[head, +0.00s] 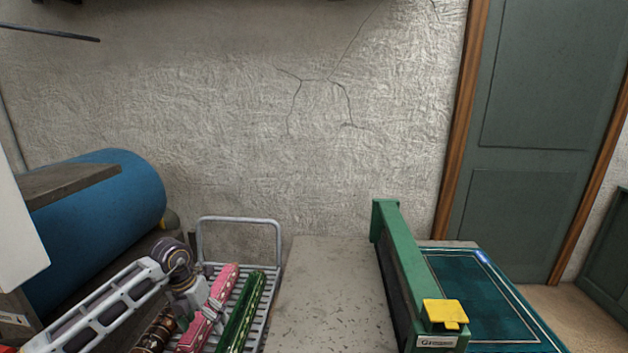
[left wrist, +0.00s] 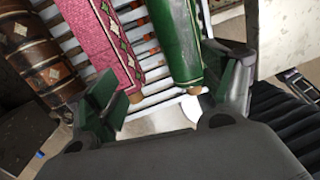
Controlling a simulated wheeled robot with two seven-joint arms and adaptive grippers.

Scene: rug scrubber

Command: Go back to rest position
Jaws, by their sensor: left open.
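My left gripper (head: 193,312) is low in the head view, above the rolled rugs on the rack, reaching in from the left. In the left wrist view its two fingers (left wrist: 165,98) stand wide apart with nothing held between them. A pink rolled rug (head: 222,285) and a green rolled rug (head: 243,310) lie side by side on the metal rack cart (head: 265,310). A brown patterned roll (head: 152,335) lies to their left, partly hidden by my arm. The ends of the pink roll (left wrist: 98,35) and green roll (left wrist: 178,40) show just beyond the fingers. My right gripper is not seen.
A green rug-scrubbing machine (head: 402,265) with a yellow part (head: 445,313) stands at the right over a teal rug (head: 480,290). A grey surface (head: 325,300) lies between it and the cart. A door (head: 530,130) is at the back right.

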